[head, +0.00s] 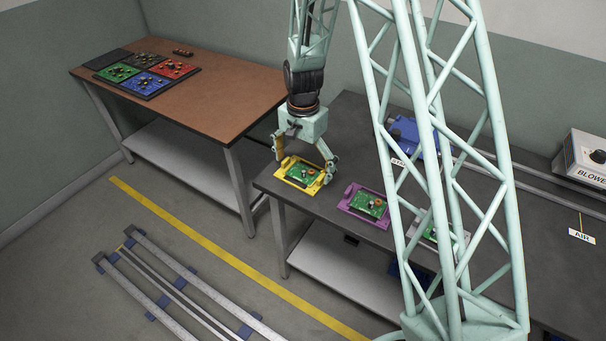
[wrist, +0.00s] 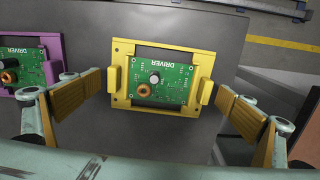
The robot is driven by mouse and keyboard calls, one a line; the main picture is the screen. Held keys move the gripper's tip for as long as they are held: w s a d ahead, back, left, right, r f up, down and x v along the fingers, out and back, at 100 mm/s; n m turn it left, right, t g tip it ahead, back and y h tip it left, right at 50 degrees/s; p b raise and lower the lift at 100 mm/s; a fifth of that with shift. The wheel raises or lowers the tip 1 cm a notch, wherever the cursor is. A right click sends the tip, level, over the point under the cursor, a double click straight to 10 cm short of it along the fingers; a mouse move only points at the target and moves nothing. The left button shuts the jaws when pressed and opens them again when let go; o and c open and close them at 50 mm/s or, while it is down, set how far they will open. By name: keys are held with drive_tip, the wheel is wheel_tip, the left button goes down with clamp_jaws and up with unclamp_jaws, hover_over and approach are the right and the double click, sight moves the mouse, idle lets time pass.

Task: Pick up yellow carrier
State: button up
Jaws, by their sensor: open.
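The yellow carrier (head: 285,168) lies flat on the dark table near its left corner, with a green circuit board (head: 301,173) in it. In the wrist view the yellow carrier (wrist: 124,48) is near the middle, its board (wrist: 165,82) marked DRIVER, with a raised tab on each side. My gripper (head: 303,160) is over the carrier with its fingers spread on either side. In the wrist view my open gripper (wrist: 162,95) has one finger pad left and one right of the carrier, with gaps to both tabs.
A purple carrier (head: 348,207) with a board sits to the right on the same dark table (head: 345,130). It also shows at the left edge of the wrist view (wrist: 53,58). A brown table (head: 215,80) with coloured boards stands behind left. A blower (head: 585,160) is far right.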

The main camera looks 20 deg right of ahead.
drive_tip(key=shift+c, duration=0.5)
drive_tip(key=c, duration=0.7)
drive_tip(key=shift+s+r+p, duration=0.1)
drive_tip(key=shift+r+p, duration=0.45)
drive_tip(key=shift+r, duration=1.3)
drive_tip(key=s+a+r+p, duration=0.1)
drive_tip(key=s+a, duration=0.1)
drive_tip(key=s, duration=1.3)
drive_tip(key=shift+s+a+r, duration=0.15)
drive_tip(key=shift+s+a, duration=0.15)
drive_tip(key=shift+a, duration=0.05)
